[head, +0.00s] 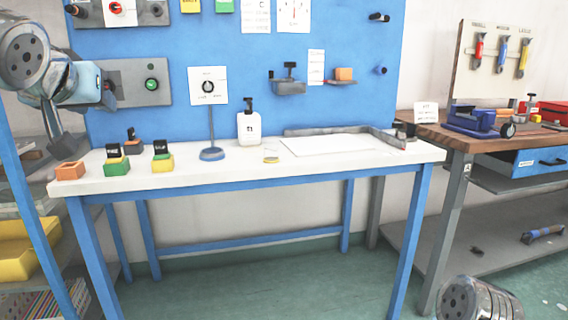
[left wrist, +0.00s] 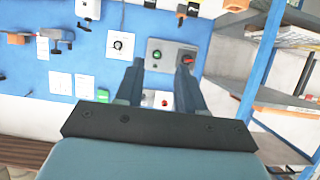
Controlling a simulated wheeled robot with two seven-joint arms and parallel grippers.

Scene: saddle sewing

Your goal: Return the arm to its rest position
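My left arm comes in at the upper left of the head view. Its gripper (head: 110,88) is raised above the white table, in front of the grey panel with a green button (head: 151,84). In the left wrist view the left gripper's two dark fingers (left wrist: 161,66) stand apart with nothing held between them. Wall control panels show behind and between them. A rounded metal link of my right arm (head: 480,299) shows at the bottom right of the head view. The right gripper itself is out of view.
The white table (head: 225,178) carries orange, green and yellow blocks (head: 117,160), a white bottle (head: 249,124) and a metal square (head: 345,130). A blue-framed shelf (head: 35,205) stands at left. A wooden bench (head: 452,140) with tools stands at right. Open floor lies in front.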

